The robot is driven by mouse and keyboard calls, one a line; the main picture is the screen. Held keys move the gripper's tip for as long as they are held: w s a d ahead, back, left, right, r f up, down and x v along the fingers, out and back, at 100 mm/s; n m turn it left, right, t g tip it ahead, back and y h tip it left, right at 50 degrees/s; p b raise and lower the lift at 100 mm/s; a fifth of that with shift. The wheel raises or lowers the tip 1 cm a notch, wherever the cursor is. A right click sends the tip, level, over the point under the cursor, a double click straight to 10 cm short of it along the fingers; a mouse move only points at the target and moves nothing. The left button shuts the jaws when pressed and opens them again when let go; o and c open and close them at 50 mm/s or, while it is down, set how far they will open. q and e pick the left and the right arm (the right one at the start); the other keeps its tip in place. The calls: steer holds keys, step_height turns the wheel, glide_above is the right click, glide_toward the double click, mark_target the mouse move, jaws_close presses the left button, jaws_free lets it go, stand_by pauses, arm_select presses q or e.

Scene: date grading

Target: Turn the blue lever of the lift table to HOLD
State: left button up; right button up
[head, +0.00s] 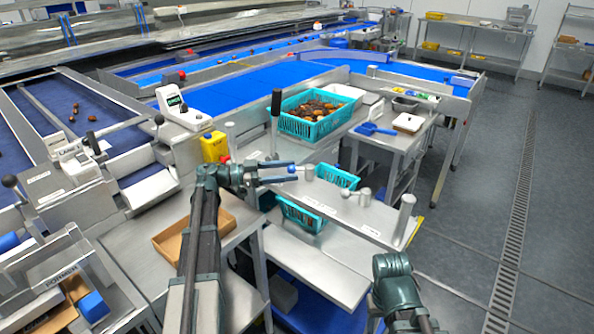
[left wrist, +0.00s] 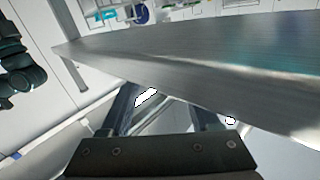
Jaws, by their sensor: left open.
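The lift table (head: 345,215) has a steel panel with white labels in the middle of the head view. A short lever with a blue end (head: 292,169) and a round steel pivot stands at its left part. My left gripper (head: 294,171) is open, its fingers pointing right, with the blue end appearing between or just beyond the fingertips. Contact cannot be told. In the left wrist view the open fingers (left wrist: 165,112) lie under a broad steel edge, and the lever cannot be made out. The lever's marked setting is too small to read. My right gripper is out of view.
A second lever (head: 348,193) with a pale knob stands further right on the panel. Turquoise baskets (head: 300,214) sit below and behind it. A turquoise crate of dates (head: 318,114) stands behind. A cardboard tray (head: 172,241) lies left. The floor at right is clear.

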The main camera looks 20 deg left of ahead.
arm_select(q)
steer(key=v, duration=1)
steer(key=shift+a, duration=0.1)
